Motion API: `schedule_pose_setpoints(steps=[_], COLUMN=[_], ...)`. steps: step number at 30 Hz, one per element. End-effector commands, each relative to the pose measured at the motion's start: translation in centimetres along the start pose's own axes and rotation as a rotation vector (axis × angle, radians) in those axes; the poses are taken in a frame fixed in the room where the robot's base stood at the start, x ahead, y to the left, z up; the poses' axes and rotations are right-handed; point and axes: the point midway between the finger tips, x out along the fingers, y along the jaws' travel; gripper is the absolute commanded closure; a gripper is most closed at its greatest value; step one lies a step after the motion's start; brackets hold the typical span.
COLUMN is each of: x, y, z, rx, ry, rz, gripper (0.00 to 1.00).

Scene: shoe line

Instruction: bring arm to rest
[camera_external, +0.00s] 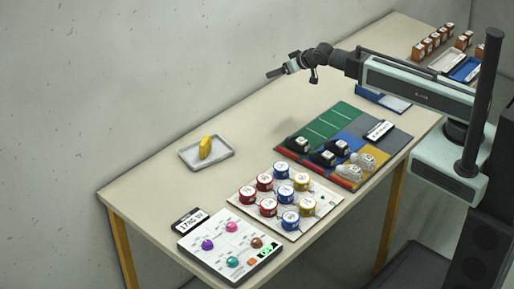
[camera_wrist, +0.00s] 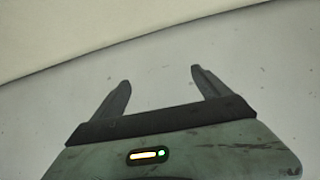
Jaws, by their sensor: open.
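My arm (camera_external: 420,88) reaches out leftward over the table from the column at the right. My gripper (camera_external: 275,73) is at its end, high above the far part of the table, near the wall. In the wrist view my gripper (camera_wrist: 160,85) shows two fingers spread apart with nothing between them. Behind the fingers there is a pale wall or surface with a curved edge.
The table (camera_external: 250,130) holds a grey tray (camera_external: 222,157) with a yellow object (camera_external: 206,147), a white board (camera_external: 240,210) of red, blue and yellow round pieces, a panel of coloured knobs (camera_external: 190,242), and a coloured mat (camera_external: 330,122) with shoes. Small boxes (camera_external: 418,52) stand far right.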

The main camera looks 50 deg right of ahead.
Motion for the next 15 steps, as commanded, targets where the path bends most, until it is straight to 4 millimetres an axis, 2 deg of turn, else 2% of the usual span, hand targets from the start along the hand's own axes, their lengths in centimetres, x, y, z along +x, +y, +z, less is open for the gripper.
schedule_pose_setpoints(steps=[1, 2, 3, 5, 6, 8, 10, 12, 15], x=[-2.7, -3.6, -4.8, -6.9, -8.3, -10.1, -11.7, -13.4, -15.1], y=[3.4, 5.1, 7.2, 9.4, 10.4, 10.8, 10.2, 9.7, 9.3], z=[-1.2, -0.6, 0.4, 2.5, 4.2, 7.0, 10.2, 12.3, 13.9], rx=[0.026, 0.037, 0.052, 0.065, 0.068, 0.062, 0.036, 0.009, -0.025], ry=[-0.077, -0.132, -0.212, -0.341, -0.430, -0.558, -0.685, -0.790, -0.889], rz=[0.041, 0.062, 0.085, 0.104, 0.107, 0.095, 0.065, 0.036, 0.006], gripper=[0.13, 0.13, 0.13, 0.13, 0.13, 0.13, 0.13, 0.13, 0.13])
